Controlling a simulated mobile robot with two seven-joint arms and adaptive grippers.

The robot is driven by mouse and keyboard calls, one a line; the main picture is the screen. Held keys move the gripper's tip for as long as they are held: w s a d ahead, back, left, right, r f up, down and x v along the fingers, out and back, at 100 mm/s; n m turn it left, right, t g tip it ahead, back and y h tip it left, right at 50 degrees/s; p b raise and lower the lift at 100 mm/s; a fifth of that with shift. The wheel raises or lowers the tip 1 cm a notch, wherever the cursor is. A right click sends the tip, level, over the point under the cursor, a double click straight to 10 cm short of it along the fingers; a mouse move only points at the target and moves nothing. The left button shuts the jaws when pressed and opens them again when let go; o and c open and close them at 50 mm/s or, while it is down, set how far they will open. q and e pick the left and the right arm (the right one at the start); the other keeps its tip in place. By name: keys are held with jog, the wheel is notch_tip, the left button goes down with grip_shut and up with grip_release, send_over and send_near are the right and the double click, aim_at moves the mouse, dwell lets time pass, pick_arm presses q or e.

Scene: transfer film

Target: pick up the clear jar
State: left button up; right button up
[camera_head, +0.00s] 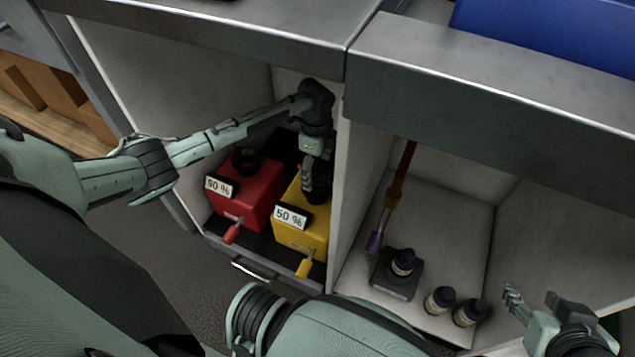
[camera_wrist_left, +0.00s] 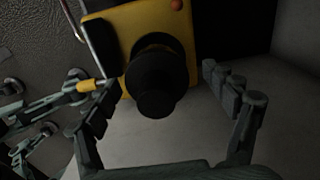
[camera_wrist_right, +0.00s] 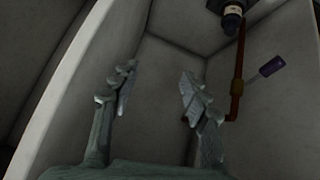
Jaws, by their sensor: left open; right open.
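No clear jar can be made out for certain in any view. The small jars in sight are dark with black caps and pale labels: one jar (camera_head: 402,263) sits on a dark block (camera_head: 397,280), and two jars (camera_head: 439,300) (camera_head: 468,312) stand to its right on the right compartment's floor. My left gripper (camera_head: 312,172) is open above the yellow box (camera_head: 308,218), its fingers apart on either side of the box's black cap (camera_wrist_left: 156,90). My right gripper (camera_head: 530,297) is open and empty, right of the jars. A jar (camera_wrist_right: 232,18) shows at the top of the right wrist view.
A partition (camera_head: 345,200) separates the compartments. A red-brown pipe (camera_head: 400,170) with a purple-ended lever (camera_head: 375,241) rises behind the jars. A grey counter (camera_head: 480,95) overhangs them.

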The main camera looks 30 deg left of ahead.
pick_arm(q)
jog(key=f, duration=0.3)
jog(key=shift+s+d+f+b, duration=0.1)
jog(key=shift+s+f+b, duration=0.15)
jog(key=shift+f+b, duration=0.1)
jog(key=shift+f, duration=0.3)
jog(key=shift+w, duration=0.1)
jog(key=c, duration=1.9)
pick_arm(e)
jog(key=w+a+r+t+y, duration=0.1)
jog(key=w+a+r+t, duration=0.1)
jog(key=w+a+r, duration=0.1)
jog(key=shift+a, duration=0.2)
pick_arm(q)
jog(key=shift+r, duration=0.1)
